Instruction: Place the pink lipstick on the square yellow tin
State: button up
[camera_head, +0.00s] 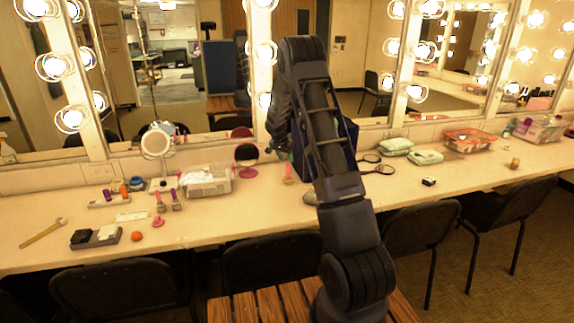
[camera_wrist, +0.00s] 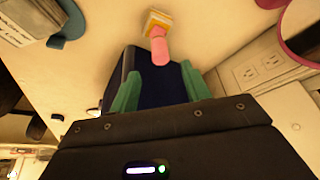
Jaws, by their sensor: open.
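The pink lipstick (camera_wrist: 161,50) stands with its lower end on the square yellow tin (camera_wrist: 158,20), upper middle of the wrist view. In the head view the lipstick (camera_head: 288,170) and tin (camera_head: 289,181) show small on the counter, just left of a dark blue box. My gripper (camera_wrist: 160,72) has green fingers spread apart, with nothing held between them. The lipstick is beyond the fingertips and looks clear of them. In the head view my arm hides the fingers.
The dark blue box (camera_head: 349,145) stands close, partly behind my arm. A pink round mirror (camera_head: 246,158) and a white basket (camera_head: 206,180) are to the left. Hand mirrors (camera_head: 378,168) lie to the right. The wall mirrors rise behind the counter; chairs line its front.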

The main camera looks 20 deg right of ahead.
jog(key=s+a+r+n+y, duration=0.1)
jog(key=s+r+n, duration=0.2)
jog(key=s+r, duration=2.15)
jog(key=s+a+r+n+y, duration=0.1)
jog(key=s+n, duration=0.2)
jog(key=s, duration=1.2)
jog(key=s+a+r+n+t+y, duration=0.1)
jog(key=s+a+r+n, duration=0.1)
jog(key=s, duration=1.4)
jog(key=shift+n, duration=0.5)
jog(key=shift+s+a, duration=0.1)
